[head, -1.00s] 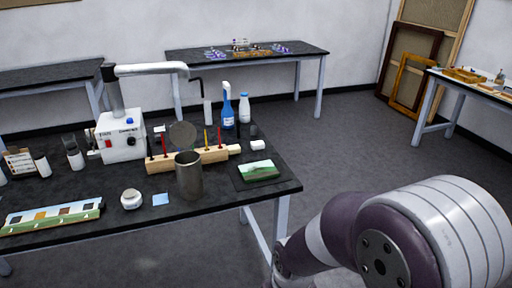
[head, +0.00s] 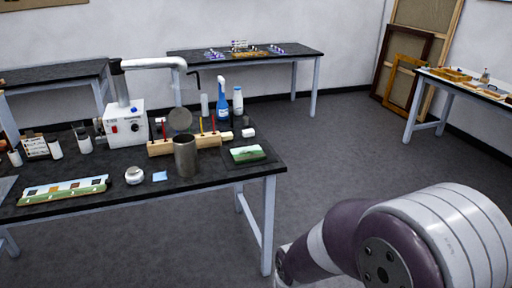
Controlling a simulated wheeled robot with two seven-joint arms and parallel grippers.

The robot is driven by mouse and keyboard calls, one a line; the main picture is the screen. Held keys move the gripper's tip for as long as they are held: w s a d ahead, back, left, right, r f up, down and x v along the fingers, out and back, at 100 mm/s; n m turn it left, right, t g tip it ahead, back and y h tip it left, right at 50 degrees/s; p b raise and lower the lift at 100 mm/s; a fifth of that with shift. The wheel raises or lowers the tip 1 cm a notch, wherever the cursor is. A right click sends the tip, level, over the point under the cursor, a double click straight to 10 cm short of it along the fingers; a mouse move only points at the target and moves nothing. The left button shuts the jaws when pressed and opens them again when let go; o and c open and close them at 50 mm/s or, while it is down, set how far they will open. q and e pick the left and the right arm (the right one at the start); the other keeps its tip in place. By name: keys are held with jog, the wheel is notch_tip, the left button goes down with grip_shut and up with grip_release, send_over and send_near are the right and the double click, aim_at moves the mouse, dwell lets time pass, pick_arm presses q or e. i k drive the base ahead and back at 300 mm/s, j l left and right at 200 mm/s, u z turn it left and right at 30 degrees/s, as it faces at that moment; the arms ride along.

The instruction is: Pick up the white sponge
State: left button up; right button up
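The small white block that looks like the sponge (head: 248,133) lies on the black-topped table (head: 215,180), near its right end. It sits behind the green painted panel and to the right of the wooden brush rack. My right arm comes in at the lower right, but its gripper is out of the frame. My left gripper is not in view either. Nothing is touching the sponge.
Near the sponge are a blue spray bottle (head: 222,104), a white bottle (head: 238,101), a wooden rack (head: 160,147), a metal cup (head: 186,157) and a green painting (head: 247,154). A white box with a pipe (head: 125,125) stands further left.

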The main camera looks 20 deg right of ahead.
aim_at(248, 133)
jog(key=k+u, duration=0.1)
jog(key=u, duration=0.35)
jog(key=k+u, duration=0.15)
jog(key=u, duration=0.25)
jog(key=k+j+u, duration=0.1)
jog(key=u, duration=0.35)
jog(key=k+j+u, duration=0.1)
jog(key=u, duration=0.3)
jog(key=j+u, duration=0.2)
jog(key=u, duration=0.25)
jog(key=k+l+u, duration=0.1)
jog(key=l, duration=0.5)
jog(key=k+l+u, duration=0.1)
jog(key=l, duration=0.5)
jog(key=k+l, duration=0.1)
jog(key=l, duration=0.45)
jog(key=k+l+u, duration=0.15)
jog(key=l, duration=0.45)
jog(key=k+l+u, duration=0.1)
jog(key=l, duration=0.45)
jog(key=k+l+u, duration=0.1)
jog(key=k+l, duration=0.15)
jog(key=l, duration=0.3)
jog(key=k+l, duration=0.2)
jog(key=l, duration=0.35)
jog(key=k+l+u, duration=0.15)
jog(key=l, duration=0.35)
